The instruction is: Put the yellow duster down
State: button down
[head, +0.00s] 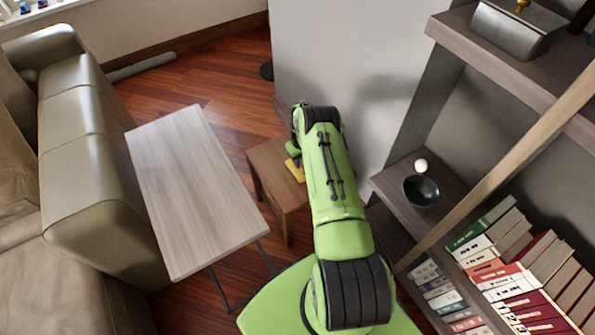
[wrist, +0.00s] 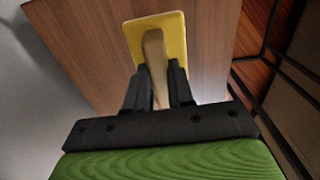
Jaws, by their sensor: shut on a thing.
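The yellow duster (wrist: 174,31) shows in the wrist view as a yellow pad with a wooden handle. My gripper (wrist: 161,75) is shut on the handle, one dark finger on each side. The duster is over the wooden top of a small side table (wrist: 218,45); I cannot tell whether it touches the top. In the head view a bit of the yellow duster (head: 296,170) shows at the left of my green arm, over the small brown side table (head: 267,165). My arm hides most of the gripper there.
A long pale wood table (head: 185,190) stands left of the side table, beside a beige sofa (head: 85,130). At the right is a shelf unit with a dark bowl (head: 421,190), a white ball (head: 420,165) and several books (head: 510,265). A grey wall (head: 345,60) stands behind the side table.

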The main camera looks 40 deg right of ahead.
aim_at(301, 168)
notch_tip(301, 168, down, 5)
jog(key=shift+f+b, duration=0.2)
jog(key=shift+b, duration=0.75)
jog(key=shift+r, duration=0.15)
jog(key=c, duration=1)
grip_release()
